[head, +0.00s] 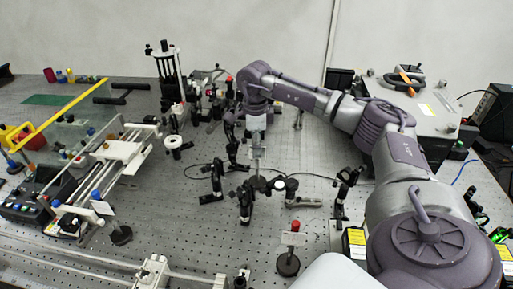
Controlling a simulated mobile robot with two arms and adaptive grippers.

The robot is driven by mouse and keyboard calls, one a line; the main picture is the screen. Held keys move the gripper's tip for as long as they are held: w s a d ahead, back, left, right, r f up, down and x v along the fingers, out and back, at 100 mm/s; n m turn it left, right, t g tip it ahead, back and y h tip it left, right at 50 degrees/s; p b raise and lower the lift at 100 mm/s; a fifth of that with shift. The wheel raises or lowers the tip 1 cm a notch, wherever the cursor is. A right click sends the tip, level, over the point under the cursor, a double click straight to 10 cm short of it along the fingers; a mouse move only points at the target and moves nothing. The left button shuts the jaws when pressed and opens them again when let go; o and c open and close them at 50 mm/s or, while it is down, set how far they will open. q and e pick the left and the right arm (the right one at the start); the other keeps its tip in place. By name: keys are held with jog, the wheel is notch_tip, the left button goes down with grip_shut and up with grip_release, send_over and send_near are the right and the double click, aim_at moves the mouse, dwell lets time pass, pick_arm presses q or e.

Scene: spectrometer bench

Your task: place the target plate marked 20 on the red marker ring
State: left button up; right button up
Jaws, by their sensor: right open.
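My right arm reaches in from the right, and its gripper (257,168) points down over the middle of the bench. It is open, just above a group of black optical mounts. I cannot make out anything between the fingers. No number 20 is legible in the head view, so I cannot tell which piece is the target plate. A red marker ring is not clearly visible either. A small red-topped post (295,227) stands on a round black base in front of the gripper. My left gripper is not in view.
The perforated bench (190,245) is crowded. Black mounts (245,205) stand close under the gripper. A white rail assembly (125,160) and a small plate on a stand (103,207) are at left. A grey box (425,105) stands at back right.

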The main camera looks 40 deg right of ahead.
notch_tip(320, 180, up, 10)
jog(key=shift+w+a+f+b, duration=0.1)
jog(key=shift+w+b, duration=0.05)
jog(key=shift+b, duration=0.95)
jog(key=shift+r, duration=0.75)
